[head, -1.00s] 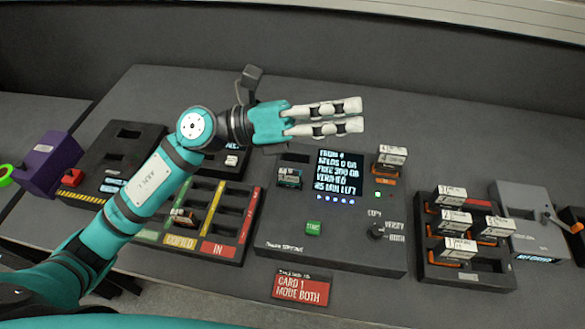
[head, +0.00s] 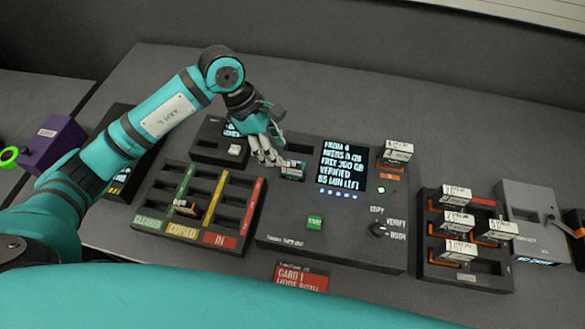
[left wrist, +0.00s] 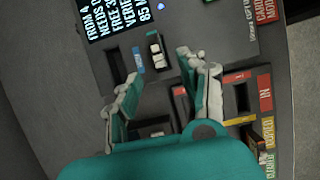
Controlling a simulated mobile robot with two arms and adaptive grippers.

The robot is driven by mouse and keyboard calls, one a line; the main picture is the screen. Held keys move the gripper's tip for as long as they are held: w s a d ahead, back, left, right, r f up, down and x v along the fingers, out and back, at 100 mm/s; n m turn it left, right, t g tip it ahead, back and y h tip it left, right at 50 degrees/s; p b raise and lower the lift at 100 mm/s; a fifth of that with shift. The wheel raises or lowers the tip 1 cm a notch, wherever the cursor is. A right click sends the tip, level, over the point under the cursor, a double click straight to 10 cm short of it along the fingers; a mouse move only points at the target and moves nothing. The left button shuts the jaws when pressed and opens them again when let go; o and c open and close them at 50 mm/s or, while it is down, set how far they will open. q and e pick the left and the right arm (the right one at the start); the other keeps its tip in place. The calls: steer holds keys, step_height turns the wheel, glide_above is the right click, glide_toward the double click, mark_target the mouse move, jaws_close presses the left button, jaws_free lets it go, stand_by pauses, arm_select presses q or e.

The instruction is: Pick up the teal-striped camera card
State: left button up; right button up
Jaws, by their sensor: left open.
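A small card with a pale label and a teal-blue edge (head: 293,170) sits in a slot at the upper left of the dark copy console (head: 335,248). It also shows in the left wrist view (left wrist: 156,50), just beyond my fingertips and roughly between their lines. My left gripper (head: 267,160) is open and empty, pointing down just left of the card; its two spread fingers also show in the left wrist view (left wrist: 160,70). I cannot tell whether a finger touches the card. My right gripper is not in view.
A sorting tray (head: 150,228) with green, yellow and red strips holds an orange-edged card (head: 186,208). A rack (head: 470,280) at the right holds several white-topped drives; another drive (head: 396,153) stands on the console. A purple box (head: 50,143) is far left. The table behind is clear.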

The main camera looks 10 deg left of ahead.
mark_target(290, 165)
arm_select(q)
steer(key=x, duration=0.3)
steer(key=shift+d+p, duration=0.15)
steer(key=shift+p, duration=0.15)
steer(key=shift+d+f+p, duration=0.35)
steer(key=shift+f+p, duration=0.15)
steer(key=p+x, duration=0.1)
steer(key=x, duration=0.2)
steer(key=shift+d+f+p, duration=0.2)
steer(key=shift+d+p, duration=0.1)
steer(key=shift+d+f, duration=0.1)
steer(key=shift+f, duration=0.25)
steer(key=shift+w, duration=0.1)
steer(key=shift+c, duration=0.4)
jaws_close()
